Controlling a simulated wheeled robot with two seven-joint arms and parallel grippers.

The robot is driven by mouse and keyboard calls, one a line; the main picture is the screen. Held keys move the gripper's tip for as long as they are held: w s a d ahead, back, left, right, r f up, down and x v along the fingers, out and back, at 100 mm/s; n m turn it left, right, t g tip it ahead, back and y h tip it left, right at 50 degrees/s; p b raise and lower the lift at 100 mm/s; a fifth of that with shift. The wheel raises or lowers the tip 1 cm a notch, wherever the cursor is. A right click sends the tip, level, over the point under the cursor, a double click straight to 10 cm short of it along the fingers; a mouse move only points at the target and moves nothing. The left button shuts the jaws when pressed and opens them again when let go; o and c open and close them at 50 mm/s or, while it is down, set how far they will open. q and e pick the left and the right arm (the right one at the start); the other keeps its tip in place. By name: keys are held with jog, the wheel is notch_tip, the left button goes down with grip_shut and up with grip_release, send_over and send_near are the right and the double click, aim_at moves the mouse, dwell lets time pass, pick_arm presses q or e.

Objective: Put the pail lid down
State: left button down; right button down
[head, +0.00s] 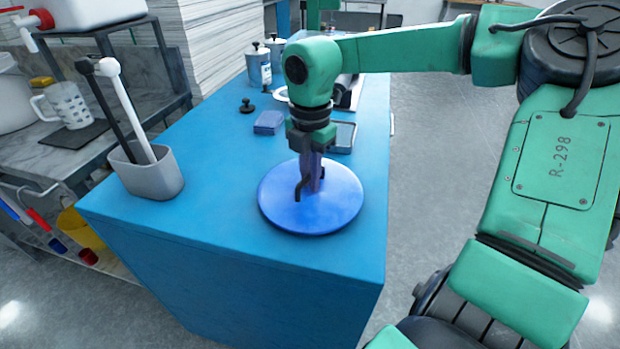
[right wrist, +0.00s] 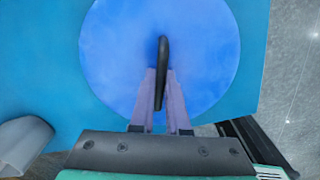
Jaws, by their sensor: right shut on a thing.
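The pail lid (head: 335,205) is a round blue disc with a black handle standing up from its middle. It is at the near end of the blue bench (head: 215,215), and it looks level. My right gripper (head: 308,185) points down over the lid and is shut on its black handle. In the right wrist view the lid (right wrist: 205,60) fills the upper middle, and the handle (right wrist: 162,55) runs between the purple fingers of the gripper (right wrist: 160,98). I cannot tell whether the lid touches the bench top. My left gripper is not in view.
A grey holder (head: 150,178) with a black and a white handle stands at the bench's left edge. A blue block (head: 269,122), a small black knob (head: 247,105) and canisters (head: 258,65) stand farther back. Bare bench lies left of the lid; the right edge is close.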

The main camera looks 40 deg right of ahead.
jog(key=shift+f, duration=0.3)
jog(key=c, duration=0.9)
grip_release()
notch_tip(320, 180, up, 12)
jog(key=shift+p, duration=0.45)
jog(key=shift+r, duration=0.1)
